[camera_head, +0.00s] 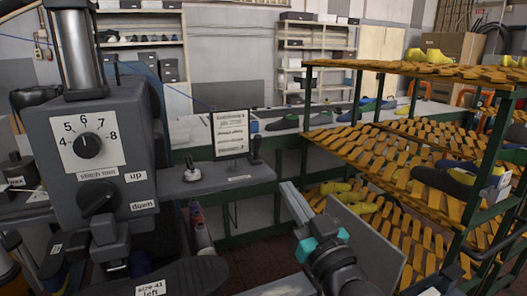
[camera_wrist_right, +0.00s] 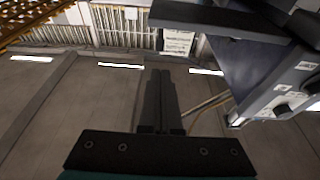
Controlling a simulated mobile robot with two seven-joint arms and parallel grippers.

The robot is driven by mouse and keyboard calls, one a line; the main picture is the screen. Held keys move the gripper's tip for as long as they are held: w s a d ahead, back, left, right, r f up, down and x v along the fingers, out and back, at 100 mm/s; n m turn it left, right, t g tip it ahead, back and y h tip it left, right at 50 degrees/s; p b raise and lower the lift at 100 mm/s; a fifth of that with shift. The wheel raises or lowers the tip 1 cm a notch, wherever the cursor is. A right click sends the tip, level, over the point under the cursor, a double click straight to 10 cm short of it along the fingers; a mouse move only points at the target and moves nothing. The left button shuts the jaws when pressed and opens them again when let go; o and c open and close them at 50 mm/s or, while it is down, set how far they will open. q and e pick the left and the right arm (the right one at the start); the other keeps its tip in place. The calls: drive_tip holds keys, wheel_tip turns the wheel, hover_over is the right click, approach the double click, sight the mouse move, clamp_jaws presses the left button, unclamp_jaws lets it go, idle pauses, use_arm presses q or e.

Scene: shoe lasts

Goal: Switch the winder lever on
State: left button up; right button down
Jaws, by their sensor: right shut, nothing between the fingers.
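A small dark lever (camera_head: 255,150) stands upright at the right end of a grey shelf beside the machine, above a small label; I cannot read whether it is the winder lever or its on/off state. A small black-topped knob on a pale base (camera_head: 190,172) stands on the same shelf, to its left. My right gripper (camera_head: 288,190) is below and right of the shelf, apart from both. In the right wrist view its fingers (camera_wrist_right: 160,75) are together with nothing between them. My left gripper is not in view.
The grey machine (camera_head: 140,180) with a stitch dial and an up/down knob stands at left. A framed notice (camera_head: 231,133) stands on the shelf. A shoe last labelled size 41 left (camera_head: 190,278) is at the bottom. A green rack (camera_head: 320,128) with slatted shelves fills the right.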

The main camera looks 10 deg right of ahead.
sight(258, 143)
drive_tip(key=x, duration=1.3)
drive_tip(key=shift+w+a+p, duration=0.1)
drive_tip(key=shift+w+p, duration=0.15)
drive_tip(key=shift+p, duration=0.15)
